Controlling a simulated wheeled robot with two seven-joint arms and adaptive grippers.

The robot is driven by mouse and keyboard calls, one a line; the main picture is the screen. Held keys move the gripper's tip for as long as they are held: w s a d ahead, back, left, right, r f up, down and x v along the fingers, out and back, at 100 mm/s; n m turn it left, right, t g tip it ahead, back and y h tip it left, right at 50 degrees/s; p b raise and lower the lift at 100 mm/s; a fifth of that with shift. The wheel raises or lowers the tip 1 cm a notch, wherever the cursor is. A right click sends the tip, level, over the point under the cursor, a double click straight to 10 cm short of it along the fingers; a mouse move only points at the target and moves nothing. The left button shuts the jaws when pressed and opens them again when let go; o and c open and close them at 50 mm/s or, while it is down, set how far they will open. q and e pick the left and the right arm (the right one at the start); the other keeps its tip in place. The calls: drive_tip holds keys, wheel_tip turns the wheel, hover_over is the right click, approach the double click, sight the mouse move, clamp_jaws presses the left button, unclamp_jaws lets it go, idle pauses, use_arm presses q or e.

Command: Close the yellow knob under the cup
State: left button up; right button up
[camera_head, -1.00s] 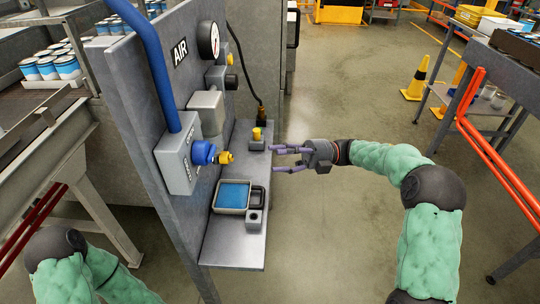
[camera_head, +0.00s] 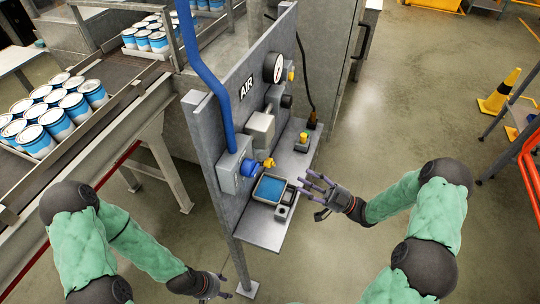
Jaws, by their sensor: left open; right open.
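A yellow knob-like fitting (camera_head: 269,163) sits at the end of a blue connector (camera_head: 250,168) on the upright AIR panel (camera_head: 222,122), below a grey cup-shaped housing (camera_head: 260,130). Another yellow-topped piece (camera_head: 304,137) stands on the panel's shelf, and a small yellow part (camera_head: 291,75) shows by the gauge. I cannot tell the knob's turn position. My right gripper (camera_head: 308,187) is open and empty, fingers pointing left, to the right of the shelf and apart from the yellow fitting. My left gripper (camera_head: 224,287) is open at the bottom, left of the shelf's support post.
A shallow tray with a blue inside (camera_head: 255,190) lies on the grey shelf (camera_head: 262,233). A blue hose (camera_head: 203,70) runs down the panel to a grey box. A conveyor with several blue-and-white cans (camera_head: 55,122) is at left.

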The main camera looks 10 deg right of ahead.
sight(270, 163)
drive_tip(key=x, duration=1.1)
drive_tip(key=shift+m, duration=0.3)
drive_tip(key=shift+s+f, duration=0.1)
clamp_jaws()
